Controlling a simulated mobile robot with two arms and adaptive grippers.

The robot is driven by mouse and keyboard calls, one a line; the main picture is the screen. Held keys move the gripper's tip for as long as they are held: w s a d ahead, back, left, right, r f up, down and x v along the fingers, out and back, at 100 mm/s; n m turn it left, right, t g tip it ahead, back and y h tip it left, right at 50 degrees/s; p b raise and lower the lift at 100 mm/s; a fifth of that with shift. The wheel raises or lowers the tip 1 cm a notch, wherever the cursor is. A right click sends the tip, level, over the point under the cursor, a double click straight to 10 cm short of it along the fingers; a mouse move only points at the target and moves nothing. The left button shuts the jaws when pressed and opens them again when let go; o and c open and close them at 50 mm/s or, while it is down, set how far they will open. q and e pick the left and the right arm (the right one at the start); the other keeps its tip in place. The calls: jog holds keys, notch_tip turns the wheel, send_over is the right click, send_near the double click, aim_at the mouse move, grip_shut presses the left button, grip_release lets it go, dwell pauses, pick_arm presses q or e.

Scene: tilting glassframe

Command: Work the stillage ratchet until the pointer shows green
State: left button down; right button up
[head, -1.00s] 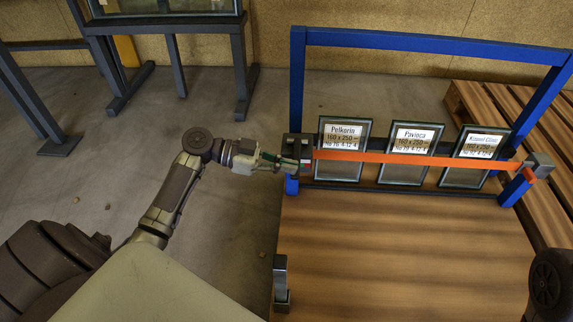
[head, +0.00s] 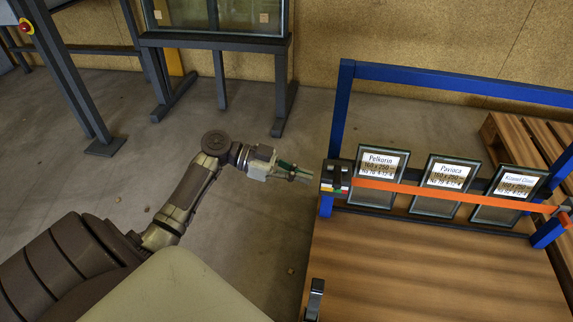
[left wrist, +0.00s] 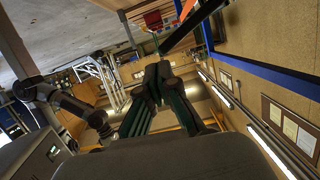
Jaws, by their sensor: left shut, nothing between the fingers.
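The stillage is a blue frame (head: 440,82) with an orange strap (head: 400,189) across three labelled glass panes, Pelkorin (head: 374,196), Pavioca (head: 434,206) and one at the right (head: 497,211). The dark ratchet (head: 336,173) sits at the strap's left end. A small scale (head: 334,189) with coloured patches, green among them, shows on its front; the pointer is too small to read. My left gripper (head: 311,178) is shut and empty, just left of the ratchet and apart from it. Its fingers (left wrist: 165,72) also show in the left wrist view. My right gripper is out of view.
A wooden base (head: 430,275) lies in front of the panes, with a grey post (head: 314,298) at its left edge. Wooden pallets (head: 528,140) stand at the right. A dark stand (head: 215,42) is at the back left.

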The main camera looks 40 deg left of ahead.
pick_arm(q)
jog(key=shift+p+v, duration=0.3)
jog(key=shift+v, duration=1.45)
